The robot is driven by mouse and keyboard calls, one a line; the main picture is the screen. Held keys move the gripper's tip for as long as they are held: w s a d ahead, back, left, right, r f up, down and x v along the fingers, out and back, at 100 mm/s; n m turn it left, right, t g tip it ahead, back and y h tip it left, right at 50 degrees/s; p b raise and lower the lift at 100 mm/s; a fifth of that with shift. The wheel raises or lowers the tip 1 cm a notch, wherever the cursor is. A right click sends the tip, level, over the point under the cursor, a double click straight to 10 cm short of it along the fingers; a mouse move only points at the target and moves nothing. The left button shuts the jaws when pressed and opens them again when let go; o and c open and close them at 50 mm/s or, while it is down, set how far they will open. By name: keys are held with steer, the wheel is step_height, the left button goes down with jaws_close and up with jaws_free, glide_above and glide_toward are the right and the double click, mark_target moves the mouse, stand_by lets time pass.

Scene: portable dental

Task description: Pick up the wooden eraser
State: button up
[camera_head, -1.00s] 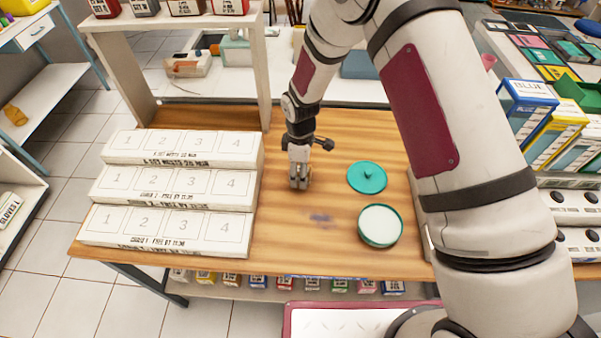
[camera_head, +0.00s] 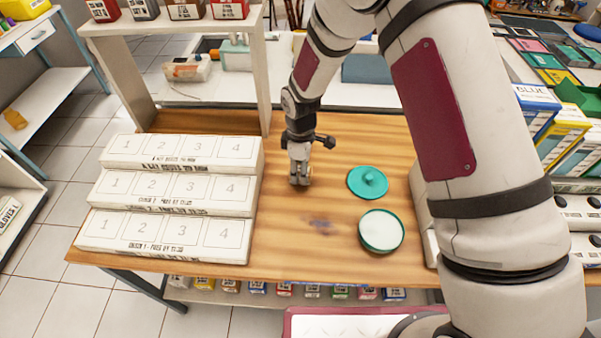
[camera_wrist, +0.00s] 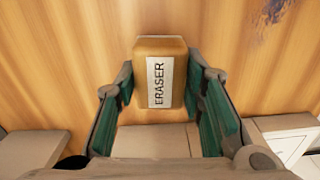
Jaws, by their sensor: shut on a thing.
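The wooden eraser (camera_wrist: 175,68) is a tan block with a white label reading ERASER. In the wrist view it sits between the two green-padded fingers of my gripper (camera_wrist: 160,105), which is shut on it. In the head view my gripper (camera_head: 299,180) points down at the wooden table (camera_head: 285,235), left of the round teal lid. There the eraser is mostly hidden by the fingers and too small to make out clearly. I cannot tell whether it touches the table or is just above it.
White stepped numbered boxes (camera_head: 175,200) stand left of my gripper. A teal lid (camera_head: 367,182) and an open round teal container (camera_head: 381,231) lie to the right. A dark smudge (camera_head: 321,223) marks the table in front. A wooden shelf frame (camera_head: 262,85) rises behind at left.

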steer(key=s+r, duration=0.1)
steer(key=s, duration=0.4)
steer(key=s+a, duration=0.1)
steer(key=s, duration=0.4)
steer(key=s+r, duration=0.1)
steer(key=s, duration=0.5)
steer(key=shift+a+r+b, duration=0.3)
steer(key=shift+b, duration=0.05)
